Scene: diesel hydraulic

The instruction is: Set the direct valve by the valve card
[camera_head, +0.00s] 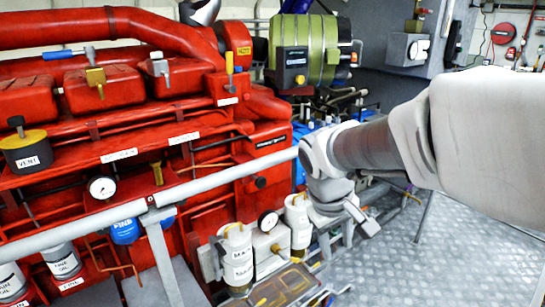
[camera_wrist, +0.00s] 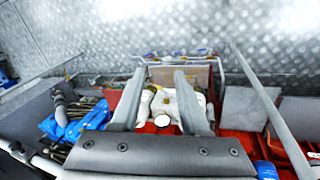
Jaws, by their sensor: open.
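I cannot tell which part is the direct valve, and no readable valve card shows. Valve-like levers with yellow or blue handles sit on the engine top, one at the hot label (camera_head: 90,52) side. My gripper (camera_wrist: 160,73) is open in the wrist view, its two grey fingers apart with nothing held. White canisters and a round white face (camera_wrist: 162,120) show between and below the fingers. In the head view my gripper is beside the right canister.
A grey rail (camera_head: 200,184) crosses in front of the red engine (camera_head: 120,90). A shallow brown tray (camera_head: 285,287) lies at the bottom. Clear metal tread floor (camera_head: 450,255) is at right. A green cylinder (camera_head: 303,48) stands behind. Blue material (camera_wrist: 75,122) shows in the wrist view.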

